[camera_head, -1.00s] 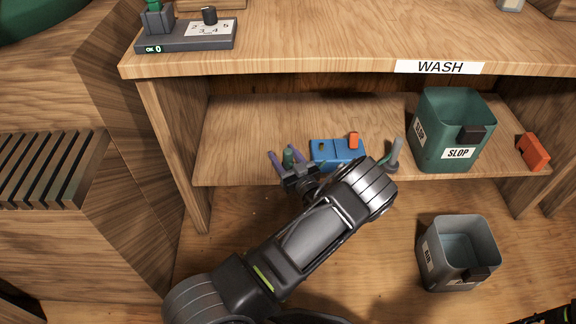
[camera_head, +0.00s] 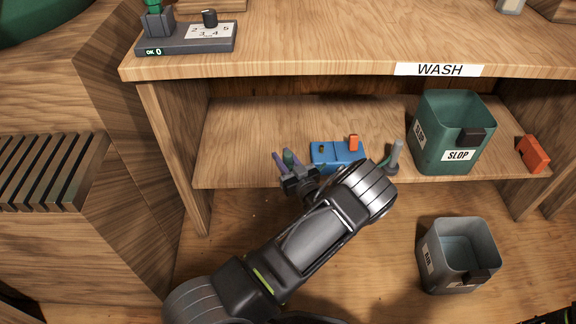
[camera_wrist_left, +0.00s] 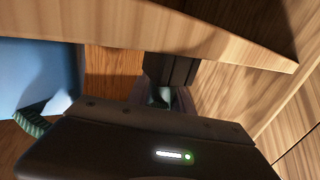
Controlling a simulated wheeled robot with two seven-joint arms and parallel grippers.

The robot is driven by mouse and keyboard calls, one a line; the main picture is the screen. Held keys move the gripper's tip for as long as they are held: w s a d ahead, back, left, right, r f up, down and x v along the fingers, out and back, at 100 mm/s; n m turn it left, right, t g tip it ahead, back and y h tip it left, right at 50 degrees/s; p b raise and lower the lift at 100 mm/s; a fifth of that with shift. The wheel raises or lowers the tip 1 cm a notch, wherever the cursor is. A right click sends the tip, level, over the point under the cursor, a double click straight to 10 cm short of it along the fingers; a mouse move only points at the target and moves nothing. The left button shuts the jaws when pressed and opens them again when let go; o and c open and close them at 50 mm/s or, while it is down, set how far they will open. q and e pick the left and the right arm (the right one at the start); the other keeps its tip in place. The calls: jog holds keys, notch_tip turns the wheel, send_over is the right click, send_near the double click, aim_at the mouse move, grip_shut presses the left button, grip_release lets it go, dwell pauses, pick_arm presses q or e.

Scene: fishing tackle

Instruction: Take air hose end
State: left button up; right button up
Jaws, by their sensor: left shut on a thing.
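The green air hose end (camera_head: 289,157) stands between the two fingers of my left gripper (camera_head: 288,160), at the front of the lower shelf. The gripper is shut on it. In the left wrist view a small pale green bit of the hose end (camera_wrist_left: 165,95) shows between the fingers, mostly hidden by the gripper body. A ribbed green hose (camera_wrist_left: 32,122) shows at the left of that view. The blue box (camera_head: 336,153) with an orange switch sits just right of the gripper.
A grey upright post (camera_head: 395,155) stands right of the blue box. A green SLOP bin (camera_head: 431,145) and an orange block (camera_head: 534,152) are farther right on the shelf (camera_head: 250,125). A grey bin (camera_head: 436,273) stands below. The WASH counter edge (camera_head: 300,68) overhangs the shelf.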

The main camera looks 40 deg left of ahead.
pick_arm(q)
grip_shut()
jog(key=shift+r, duration=0.1)
notch_tip(320, 180, up, 10)
jog(key=p, duration=0.4)
dwell(0.6)
